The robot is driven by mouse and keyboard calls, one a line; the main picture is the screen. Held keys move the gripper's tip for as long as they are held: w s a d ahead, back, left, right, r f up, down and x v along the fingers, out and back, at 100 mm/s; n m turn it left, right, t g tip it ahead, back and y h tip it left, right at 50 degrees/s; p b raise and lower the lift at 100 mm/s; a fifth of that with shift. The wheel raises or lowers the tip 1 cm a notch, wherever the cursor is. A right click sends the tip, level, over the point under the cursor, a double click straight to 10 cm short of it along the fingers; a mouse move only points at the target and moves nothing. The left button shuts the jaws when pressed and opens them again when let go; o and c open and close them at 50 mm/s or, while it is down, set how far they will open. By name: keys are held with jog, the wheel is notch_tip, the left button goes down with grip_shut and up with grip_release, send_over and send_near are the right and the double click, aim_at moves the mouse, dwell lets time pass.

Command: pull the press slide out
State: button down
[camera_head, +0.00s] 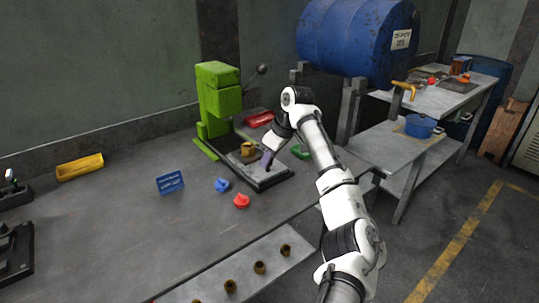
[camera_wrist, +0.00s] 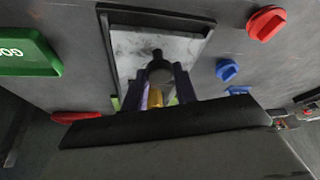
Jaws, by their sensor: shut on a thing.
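The green press (camera_head: 218,95) stands on the table against the wall, with a dark ball-ended lever at its upper right. Its slide, a grey plate in a dark frame (camera_head: 262,186), extends in front of the press toward the table's front edge. A brass piece (camera_head: 247,149) sits on it near the press; it also shows in the wrist view (camera_wrist: 156,97). My gripper (camera_head: 267,162) points down over the front part of the slide. In the wrist view its fingers (camera_wrist: 160,84) are shut on a dark upright handle (camera_wrist: 157,56) on the plate (camera_wrist: 190,47). The handle's lower part is partly hidden.
A blue knob (camera_head: 222,185) and a red knob (camera_head: 241,201) lie left of the slide, near a blue sign (camera_head: 170,182). A green sign (camera_head: 300,152) and a red tray (camera_head: 259,119) lie to the right.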

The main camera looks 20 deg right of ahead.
jog(key=shift+d+r, duration=0.1)
jog(key=c, duration=1.1)
grip_release()
jog(key=b+v, duration=0.1)
jog(key=v, duration=1.2)
jog(key=shift+s+r, duration=0.2)
jog(key=shift+r, duration=0.05)
jog(key=shift+d, duration=0.1)
